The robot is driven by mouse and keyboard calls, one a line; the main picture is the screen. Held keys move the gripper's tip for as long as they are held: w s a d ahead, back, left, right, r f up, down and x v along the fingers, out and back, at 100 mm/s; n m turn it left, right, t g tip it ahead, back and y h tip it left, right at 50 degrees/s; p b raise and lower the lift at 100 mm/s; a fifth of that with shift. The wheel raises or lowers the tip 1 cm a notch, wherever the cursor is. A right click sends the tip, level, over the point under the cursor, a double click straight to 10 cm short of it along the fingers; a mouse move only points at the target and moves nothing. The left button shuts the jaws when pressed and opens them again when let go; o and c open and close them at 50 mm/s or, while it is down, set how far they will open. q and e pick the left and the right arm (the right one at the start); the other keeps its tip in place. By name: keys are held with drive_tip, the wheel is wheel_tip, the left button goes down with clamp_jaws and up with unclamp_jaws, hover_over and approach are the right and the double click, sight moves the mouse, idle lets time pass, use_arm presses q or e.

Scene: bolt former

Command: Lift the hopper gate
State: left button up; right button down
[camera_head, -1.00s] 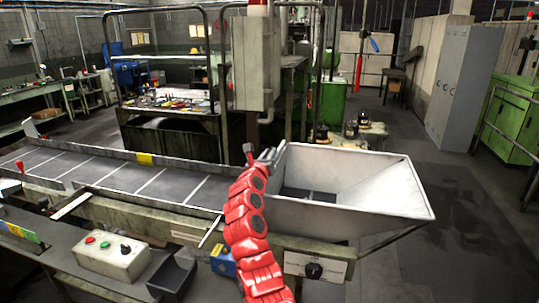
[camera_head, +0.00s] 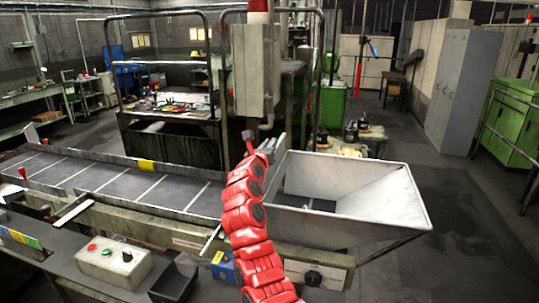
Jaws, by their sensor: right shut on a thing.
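The pale grey hopper (camera_head: 375,205) stands right of centre at the end of the conveyor, with sloping walls and an open top. My red right arm comes up from the bottom centre. Its gripper (camera_head: 262,150) is at the hopper's left end, shut on what looks like the hopper gate. A grey upright piece of the gate (camera_head: 277,146) shows just right of the gripper, above the hopper's left rim. A dark round knob (camera_head: 247,134) shows at the top left of the gripper. My arm hides the gate's lower part. My left gripper is not in view.
The dark conveyor (camera_head: 110,178) with pale cross bars runs left from the hopper. A control box (camera_head: 114,262) with buttons and a dark bin (camera_head: 174,279) are in front. A grey cabinet on a post (camera_head: 256,70) stands behind the gripper. Floor is clear at right.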

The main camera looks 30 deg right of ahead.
drive_tip(key=shift+r, duration=0.8)
drive_tip(key=c, duration=0.9)
unclamp_jaws()
drive_tip(key=shift+f, duration=0.1)
drive_tip(key=shift+f, duration=0.1)
